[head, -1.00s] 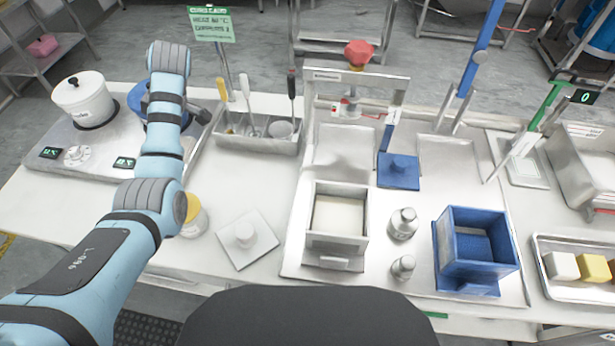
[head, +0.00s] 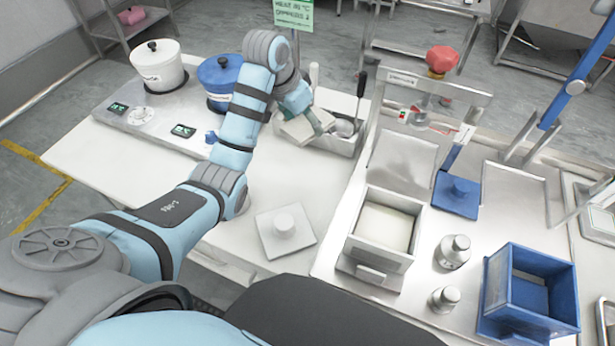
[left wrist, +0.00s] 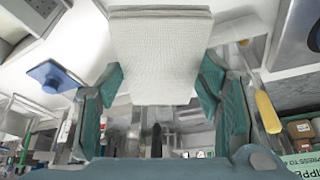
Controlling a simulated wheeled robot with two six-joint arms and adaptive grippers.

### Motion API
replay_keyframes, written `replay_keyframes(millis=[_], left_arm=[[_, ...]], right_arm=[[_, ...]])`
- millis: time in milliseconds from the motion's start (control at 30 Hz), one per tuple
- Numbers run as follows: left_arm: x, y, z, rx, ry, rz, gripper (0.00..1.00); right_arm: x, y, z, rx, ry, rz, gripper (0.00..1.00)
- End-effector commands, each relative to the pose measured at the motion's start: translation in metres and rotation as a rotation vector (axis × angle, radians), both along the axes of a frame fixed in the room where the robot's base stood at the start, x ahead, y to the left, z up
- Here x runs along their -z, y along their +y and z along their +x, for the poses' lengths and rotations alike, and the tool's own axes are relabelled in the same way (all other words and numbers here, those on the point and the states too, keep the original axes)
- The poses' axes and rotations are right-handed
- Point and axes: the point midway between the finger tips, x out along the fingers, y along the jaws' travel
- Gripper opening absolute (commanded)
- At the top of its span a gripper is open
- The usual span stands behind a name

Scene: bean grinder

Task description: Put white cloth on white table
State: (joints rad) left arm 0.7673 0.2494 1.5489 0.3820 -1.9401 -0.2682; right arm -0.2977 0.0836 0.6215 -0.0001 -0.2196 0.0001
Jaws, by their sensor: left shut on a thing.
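The white cloth (head: 298,129) is a folded, flat pad held in the air over the front left of the utensil tray. My left gripper (head: 316,122) is shut on it. In the left wrist view the cloth (left wrist: 160,50) shows its woven face between the green fingers of the gripper (left wrist: 161,82). The white table (head: 85,163) is the worktop below, with bare surface at the left and around the middle. My right gripper is in neither current view.
The hot plate (head: 160,124) carries a white pot (head: 160,72) and a blue pot (head: 218,84). A white square lid (head: 285,230) lies front centre. The utensil tray (head: 343,142) is beside the cloth. A metal box (head: 385,225) and blue box (head: 530,290) stand right.

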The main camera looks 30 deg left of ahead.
Motion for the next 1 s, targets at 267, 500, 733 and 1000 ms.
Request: replay_keyframes(millis=[267,500,733,1000], left_arm=[[0.105,-0.001,-0.002,0.002,0.008,-0.001,0.38],[0.151,-0.001,-0.001,0.000,0.004,-0.001,0.38],[0.189,-0.001,-0.001,-0.001,0.002,-0.001,0.38],[0.189,-0.001,-0.001,-0.001,0.002,0.000,0.38]], right_arm=[[0.017,0.001,-0.002,0.000,0.004,0.001,0.35],[0.026,0.004,-0.003,0.002,0.005,0.006,0.35],[0.035,0.005,-0.003,0.003,0.005,0.007,0.35],[0.034,0.004,-0.003,0.002,0.005,0.005,0.35]])
